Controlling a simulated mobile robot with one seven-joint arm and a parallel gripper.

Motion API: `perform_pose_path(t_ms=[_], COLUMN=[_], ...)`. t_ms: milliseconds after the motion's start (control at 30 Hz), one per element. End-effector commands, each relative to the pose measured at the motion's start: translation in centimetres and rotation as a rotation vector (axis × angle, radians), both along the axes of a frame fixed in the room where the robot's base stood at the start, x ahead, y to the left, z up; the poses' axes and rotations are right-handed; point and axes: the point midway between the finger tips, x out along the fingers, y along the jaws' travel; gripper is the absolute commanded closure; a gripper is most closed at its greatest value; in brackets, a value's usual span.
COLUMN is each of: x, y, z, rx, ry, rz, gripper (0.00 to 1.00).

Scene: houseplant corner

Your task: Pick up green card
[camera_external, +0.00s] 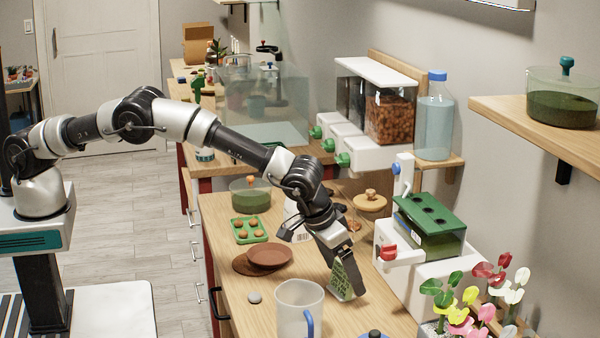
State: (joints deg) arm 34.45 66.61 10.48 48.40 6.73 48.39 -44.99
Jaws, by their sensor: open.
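The green card (341,284) stands on the wooden counter, right of centre, as a small tilted, tent-like piece with pale markings. My gripper (345,266) points down at it from above, with its dark fingers open. The fingers overlap the upper part of the card in this view and hide some of it. I cannot tell whether they touch it or whether it lies fully between them.
A clear pitcher (299,312) with a blue handle stands close in front of the card. Brown saucers (270,256) and a green tray (249,230) lie to the left. A white dispenser with a green-lidded tank (430,226) stands to the right. A grey pebble (255,297) lies near the front edge.

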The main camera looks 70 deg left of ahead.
Motion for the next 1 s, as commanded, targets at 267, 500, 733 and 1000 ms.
perform_pose_path(t_ms=[267, 500, 733, 1000], x=[0.0, 0.0, 0.0, 0.1], y=[0.0, 0.0, 0.0, 0.0], z=[0.0, 0.1, 0.5, 5.4], rx=[0.000, 0.000, -0.001, -0.003], ry=[0.000, 0.000, -0.001, -0.004], rz=[0.001, 0.001, 0.001, 0.002], gripper=[0.27, 0.56, 0.56, 0.56])
